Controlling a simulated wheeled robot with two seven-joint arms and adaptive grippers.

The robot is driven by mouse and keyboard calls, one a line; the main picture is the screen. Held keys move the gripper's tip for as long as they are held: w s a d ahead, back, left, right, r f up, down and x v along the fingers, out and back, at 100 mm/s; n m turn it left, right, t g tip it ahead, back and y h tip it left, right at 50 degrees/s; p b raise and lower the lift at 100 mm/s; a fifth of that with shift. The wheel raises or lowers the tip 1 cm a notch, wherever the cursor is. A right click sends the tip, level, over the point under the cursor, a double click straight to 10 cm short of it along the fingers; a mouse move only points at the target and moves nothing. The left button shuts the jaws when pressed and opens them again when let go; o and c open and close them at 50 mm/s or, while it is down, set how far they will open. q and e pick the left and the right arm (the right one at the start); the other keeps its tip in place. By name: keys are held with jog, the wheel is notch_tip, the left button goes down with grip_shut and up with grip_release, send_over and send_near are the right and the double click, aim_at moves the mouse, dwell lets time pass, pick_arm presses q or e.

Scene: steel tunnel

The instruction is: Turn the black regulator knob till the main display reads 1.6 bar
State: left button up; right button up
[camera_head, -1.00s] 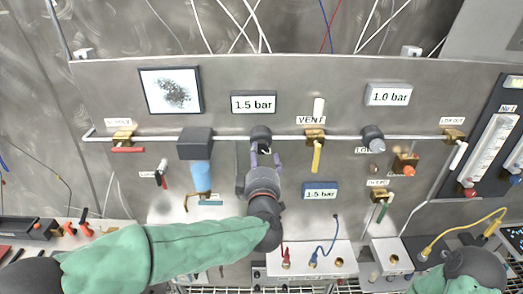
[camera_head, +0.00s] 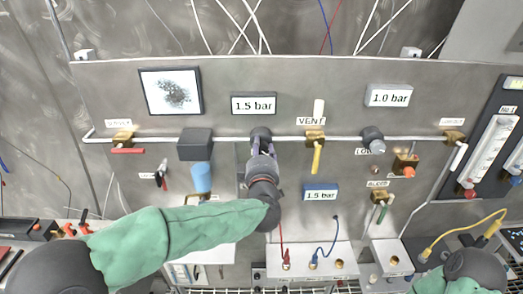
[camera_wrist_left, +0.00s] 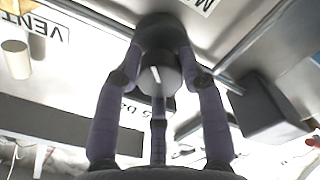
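The black regulator knob (camera_head: 260,133) sits on the pipe line of the steel panel, below a white display (camera_head: 253,104) that reads 1.5 bar. My left gripper (camera_head: 261,149) is at the knob from below and in front, hiding its lower part. In the left wrist view the knob (camera_wrist_left: 160,72), with a white mark on its face, lies between the spread fingers of my left gripper (camera_wrist_left: 162,68). The fingers flank it closely; contact is not clear. My right gripper is not in view; only part of my right arm shows at the lower right.
A second display (camera_head: 389,95) reads 1.0 bar and a small blue display (camera_head: 320,194) reads 1.5 bar. The yellow-handled vent valve (camera_head: 316,150) is close to the right of the knob. A dark block with a blue cylinder (camera_head: 200,177) is on the left.

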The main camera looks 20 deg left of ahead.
pick_arm(q)
jog(key=shift+m+p, duration=0.45)
jog(key=shift+m, duration=0.05)
jog(key=shift+f, duration=0.1)
jog(key=o, duration=1.2)
jog(key=shift+c, duration=0.2)
jog(key=v, duration=1.2)
